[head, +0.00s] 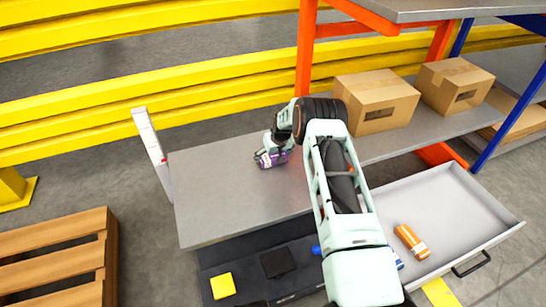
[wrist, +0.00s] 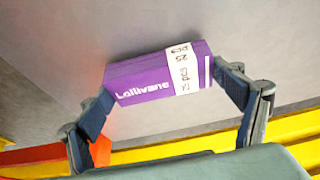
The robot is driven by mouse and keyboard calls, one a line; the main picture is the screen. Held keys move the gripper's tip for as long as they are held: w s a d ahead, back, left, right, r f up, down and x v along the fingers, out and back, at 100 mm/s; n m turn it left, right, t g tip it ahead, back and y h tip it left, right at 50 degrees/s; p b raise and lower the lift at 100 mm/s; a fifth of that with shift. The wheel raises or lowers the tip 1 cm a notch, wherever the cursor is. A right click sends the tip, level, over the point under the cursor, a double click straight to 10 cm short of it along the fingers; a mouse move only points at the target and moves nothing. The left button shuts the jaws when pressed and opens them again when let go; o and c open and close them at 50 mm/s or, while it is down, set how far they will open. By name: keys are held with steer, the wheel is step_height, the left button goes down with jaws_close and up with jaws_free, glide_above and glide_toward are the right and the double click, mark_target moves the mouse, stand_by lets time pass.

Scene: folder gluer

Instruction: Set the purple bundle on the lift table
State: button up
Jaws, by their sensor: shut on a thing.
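The purple bundle (head: 274,158) is a flat pack with a white printed band, and in the wrist view (wrist: 145,84) its "Lollivane" lettering shows. My gripper (head: 271,153) is shut on it, with one finger at each end of the pack. The bundle is over the back right part of the grey lift table top (head: 215,195). In the wrist view the plain grey surface (wrist: 60,60) lies beyond the bundle. I cannot tell whether the bundle touches the top.
Two cardboard boxes (head: 377,100) (head: 455,83) stand on a grey shelf to the right. An open drawer (head: 455,205) holds an orange bottle (head: 411,241). A white post (head: 150,145) stands at the table's left edge. A pallet (head: 60,250) is lower left. Most of the tabletop is bare.

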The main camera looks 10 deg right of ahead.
steer(key=shift+f, duration=0.5)
steer(key=o, duration=1.2)
steer(key=shift+r, duration=0.1)
